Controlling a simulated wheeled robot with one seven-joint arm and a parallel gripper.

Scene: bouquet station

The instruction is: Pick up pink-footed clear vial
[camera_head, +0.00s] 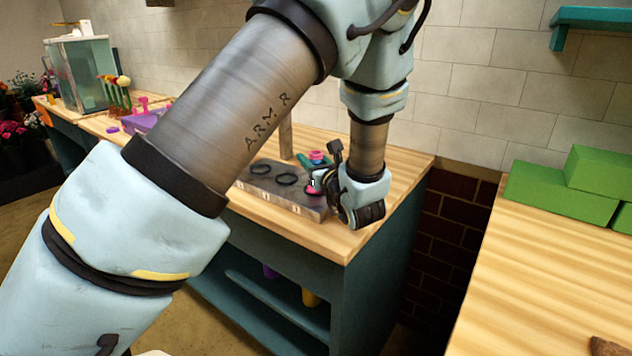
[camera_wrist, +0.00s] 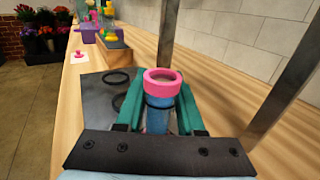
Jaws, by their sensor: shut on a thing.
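The vial (camera_wrist: 159,118) stands between my gripper's teal fingers in the wrist view. It has a pink ring (camera_wrist: 163,76) at the end that shows uppermost, and a clear, bluish body. My gripper (camera_wrist: 163,102) is shut on it, with one finger on each side. The vial's far end is hidden. In the head view, my gripper (camera_head: 322,178) is at the right end of a grey rack (camera_head: 262,190) with black rings. A pink piece (camera_head: 317,155) shows by its teal finger. I cannot tell whether the vial still touches the rack.
A metal post (camera_head: 285,135) rises behind the rack, close to my gripper. Purple box (camera_head: 150,118) and a glass tank (camera_head: 82,72) stand farther left on the wooden bench. Green boxes (camera_head: 560,190) sit on the right-hand table. A gap separates the tables.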

